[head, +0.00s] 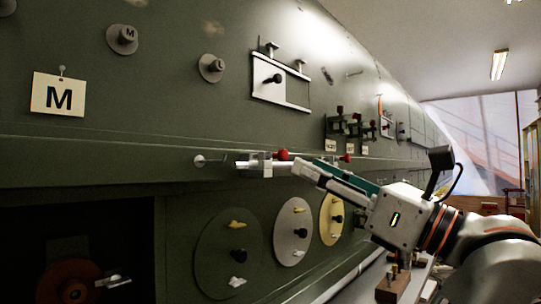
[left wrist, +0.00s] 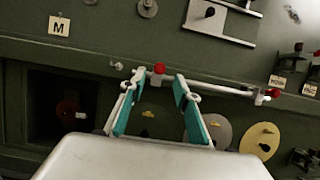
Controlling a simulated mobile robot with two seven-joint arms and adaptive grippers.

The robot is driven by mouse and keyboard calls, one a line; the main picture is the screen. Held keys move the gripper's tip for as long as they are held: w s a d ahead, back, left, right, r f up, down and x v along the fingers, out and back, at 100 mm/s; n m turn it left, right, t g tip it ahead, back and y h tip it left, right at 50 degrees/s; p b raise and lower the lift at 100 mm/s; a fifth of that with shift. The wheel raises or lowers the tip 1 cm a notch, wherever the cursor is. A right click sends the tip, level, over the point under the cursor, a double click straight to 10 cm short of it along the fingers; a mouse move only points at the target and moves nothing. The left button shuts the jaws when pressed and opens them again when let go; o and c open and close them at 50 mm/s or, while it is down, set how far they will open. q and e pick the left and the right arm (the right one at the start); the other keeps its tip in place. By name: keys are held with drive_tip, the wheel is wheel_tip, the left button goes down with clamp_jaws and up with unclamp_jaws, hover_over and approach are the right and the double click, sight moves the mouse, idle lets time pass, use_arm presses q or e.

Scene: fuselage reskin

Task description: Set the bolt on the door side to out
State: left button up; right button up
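A silver bolt rod (head: 262,164) runs level along the green fuselage wall, with a red knob (head: 283,155) near its left bracket. A second red knob (head: 346,157) shows farther right. In the left wrist view these are the near red knob (left wrist: 159,69) and the far red knob (left wrist: 274,93), with the rod (left wrist: 215,86) between them. My left gripper (head: 312,172) is just right of and below the near knob. In the wrist view its teal-padded fingers (left wrist: 155,95) are spread, with the near knob beyond the gap. Contact is not visible. My right gripper is not in view.
Three round discs with knobs, including a grey disc (head: 292,222), sit below the rod. A dark recess (head: 110,230) is at lower left. A sliding-plate latch (head: 282,92) and a card marked M (head: 58,95) are above. A wooden block (head: 393,287) stands at lower right.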

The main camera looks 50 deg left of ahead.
sight(286, 155)
use_arm(q)
drive_tip(key=p+x, duration=0.1)
drive_tip(key=x, duration=0.6)
drive_tip(key=shift+a+r, duration=0.15)
drive_tip(key=shift+a, duration=0.1)
clamp_jaws()
